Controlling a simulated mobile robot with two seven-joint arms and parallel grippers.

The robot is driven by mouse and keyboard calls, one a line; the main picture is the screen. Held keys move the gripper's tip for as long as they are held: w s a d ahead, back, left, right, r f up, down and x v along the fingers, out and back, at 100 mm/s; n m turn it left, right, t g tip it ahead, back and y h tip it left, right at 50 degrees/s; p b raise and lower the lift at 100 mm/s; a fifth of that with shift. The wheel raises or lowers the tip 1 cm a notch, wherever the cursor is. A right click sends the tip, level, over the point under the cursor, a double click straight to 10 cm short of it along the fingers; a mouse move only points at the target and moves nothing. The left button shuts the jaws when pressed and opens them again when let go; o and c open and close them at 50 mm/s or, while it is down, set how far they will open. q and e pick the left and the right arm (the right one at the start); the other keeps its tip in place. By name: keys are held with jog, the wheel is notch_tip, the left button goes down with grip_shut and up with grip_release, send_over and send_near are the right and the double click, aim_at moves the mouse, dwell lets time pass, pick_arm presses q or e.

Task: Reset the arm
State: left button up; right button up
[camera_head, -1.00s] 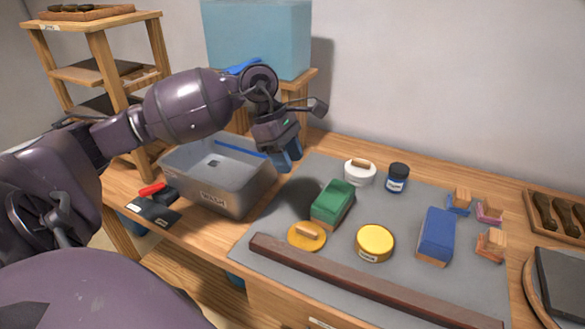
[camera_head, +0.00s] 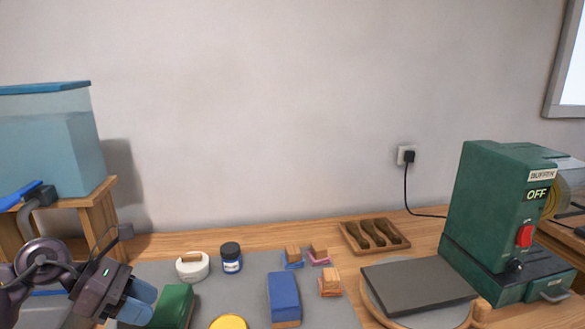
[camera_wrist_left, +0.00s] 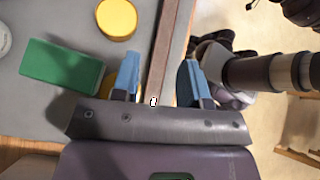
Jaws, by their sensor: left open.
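My left gripper (camera_head: 138,300) is at the lower left of the head view, beside the green block (camera_head: 172,306). It is open, with blue fingertips. In the left wrist view the gripper (camera_wrist_left: 158,78) has its two fingers apart with nothing held between them. A dark wooden strip (camera_wrist_left: 170,40) passes behind the gap, beyond the fingers. The green block (camera_wrist_left: 62,66) lies to the left of the fingers there. My right gripper is not in either view.
On the grey mat (camera_head: 245,290) are a blue block (camera_head: 284,297), a dark jar (camera_head: 231,258), a white round container (camera_head: 193,266) and a yellow tin (camera_head: 229,322). A wooden tray (camera_head: 374,236), a dark slab (camera_head: 418,285) and a green buffer machine (camera_head: 497,210) stand to the right.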

pick_arm(q)
jog(key=d+r+n+t+h, duration=0.2)
jog(key=d+n+t+h, duration=0.2)
jog(key=d+n+h, duration=0.1)
jog(key=s+a+f+m+t+y, duration=0.2)
jog(key=s+a+f+m+y, duration=0.3)
jog(key=m, duration=0.7)
jog(key=s+a+f+m+t+y, duration=0.1)
jog(key=f+m+t+y, duration=0.25)
jog(key=m+y, duration=0.6)
jog(key=s+a+f+m+t+y, duration=0.2)
jog(key=a+f+m+y, duration=0.2)
jog(key=m, duration=1.1)
jog(key=s+d+f+n+g+h, duration=0.1)
jog(key=s+d+f+n+g, duration=0.1)
jog(key=s+f+n+g, duration=0.3)
jog(key=s+d+f+n+g+h, duration=0.1)
jog(key=s+d+f+g, duration=0.15)
jog(key=s, duration=0.55)
jog(key=s+d+f+n+g+h, duration=0.1)
jog(key=s+f+n+g, duration=0.25)
jog(key=s, duration=0.25)
jog(key=w+f+m+t, duration=0.1)
jog(key=w+f+t, duration=0.6)
jog(key=w+t, duration=0.1)
jog(key=shift+w+d+f+m, duration=0.15)
jog(key=shift+w+f+m, duration=0.1)
jog(key=shift+f+m, duration=0.15)
